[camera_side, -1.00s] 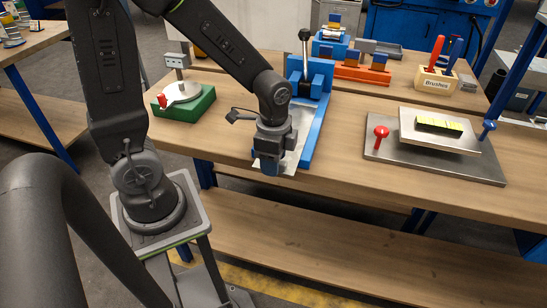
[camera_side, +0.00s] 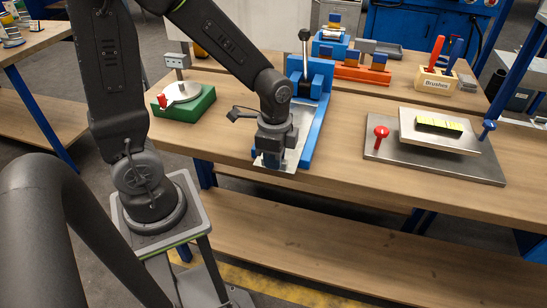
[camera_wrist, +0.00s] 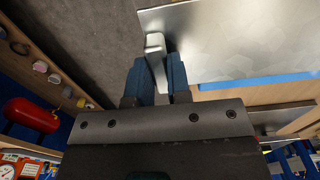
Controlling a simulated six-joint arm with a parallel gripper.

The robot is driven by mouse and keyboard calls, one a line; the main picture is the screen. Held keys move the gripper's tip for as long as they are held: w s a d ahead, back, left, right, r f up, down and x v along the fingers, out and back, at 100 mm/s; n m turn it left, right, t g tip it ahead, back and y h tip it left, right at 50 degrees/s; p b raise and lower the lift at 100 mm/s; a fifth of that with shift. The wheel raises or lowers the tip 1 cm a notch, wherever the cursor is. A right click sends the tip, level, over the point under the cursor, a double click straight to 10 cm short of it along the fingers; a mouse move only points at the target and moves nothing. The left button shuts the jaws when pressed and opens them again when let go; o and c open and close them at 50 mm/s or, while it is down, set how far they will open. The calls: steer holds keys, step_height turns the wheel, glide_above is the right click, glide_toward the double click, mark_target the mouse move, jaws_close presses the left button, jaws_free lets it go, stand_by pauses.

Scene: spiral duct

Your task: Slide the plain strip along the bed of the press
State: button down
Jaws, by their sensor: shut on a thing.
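The plain strip (camera_side: 301,121) is a thin bright metal sheet lying along the bed of the blue press (camera_side: 316,131). Its near end sticks out over the table's front edge. In the wrist view the strip (camera_wrist: 245,38) fills the upper right, with a pale block by its edge between my blue fingers. My gripper (camera_side: 271,159) is at the strip's near end, and the fingers (camera_wrist: 157,58) are shut on it. The exact contact is partly hidden by my wrist in the side view.
The press lever (camera_side: 304,45) stands upright at the far end. A green block with a round metal disc (camera_side: 182,95) sits to the left. A steel plate with red and blue knobs (camera_side: 432,150) lies to the right. A brush holder (camera_side: 436,80) stands behind it.

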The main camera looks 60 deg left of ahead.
steer(key=shift+w+a, duration=2.2)
steer(key=c, duration=1)
jaws_free()
step_height(320, 180, up, 14)
steer(key=shift+f, duration=0.1)
